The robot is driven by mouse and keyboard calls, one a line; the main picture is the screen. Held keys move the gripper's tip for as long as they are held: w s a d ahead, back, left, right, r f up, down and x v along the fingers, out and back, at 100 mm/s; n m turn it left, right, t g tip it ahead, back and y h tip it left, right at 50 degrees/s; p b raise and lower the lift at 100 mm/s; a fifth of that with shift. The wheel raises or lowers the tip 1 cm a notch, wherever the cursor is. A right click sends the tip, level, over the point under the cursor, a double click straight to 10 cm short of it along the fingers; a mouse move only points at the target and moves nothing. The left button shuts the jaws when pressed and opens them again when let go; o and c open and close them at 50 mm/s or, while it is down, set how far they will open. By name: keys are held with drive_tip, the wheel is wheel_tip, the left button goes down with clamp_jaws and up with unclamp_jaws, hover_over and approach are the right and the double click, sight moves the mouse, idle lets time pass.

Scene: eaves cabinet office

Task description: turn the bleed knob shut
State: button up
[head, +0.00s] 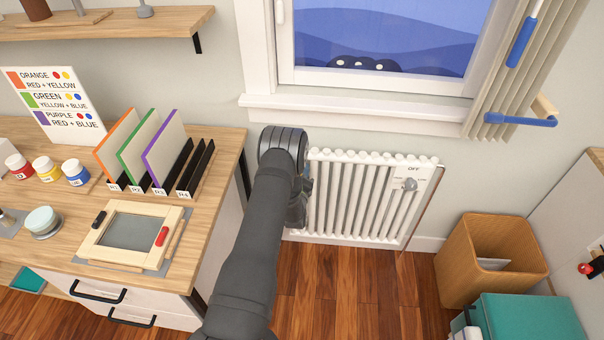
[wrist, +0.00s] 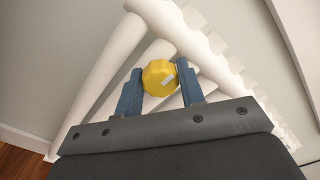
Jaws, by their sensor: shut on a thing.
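The bleed knob (wrist: 159,77) is a yellow, many-sided knob with a pale mark on its face, seen in the wrist view. My gripper (wrist: 160,80) has its two blue fingers on either side of the knob, shut on it. The knob is at the end of the white radiator (head: 350,195) under the window. In the head view my dark arm hides the knob and most of my gripper, at the radiator's left end.
A wooden desk (head: 225,165) with a card rack stands left of my arm. A wooden bin (head: 480,250) and a teal box (head: 530,318) stand at right. The window sill (head: 355,113) overhangs above.

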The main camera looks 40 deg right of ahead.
drive_tip(key=o, duration=1)
drive_tip(key=v, duration=1.7)
drive_tip(key=shift+s+a+r, duration=0.1)
drive_tip(key=shift+s+a, duration=0.05)
drive_tip(key=x, duration=1.7)
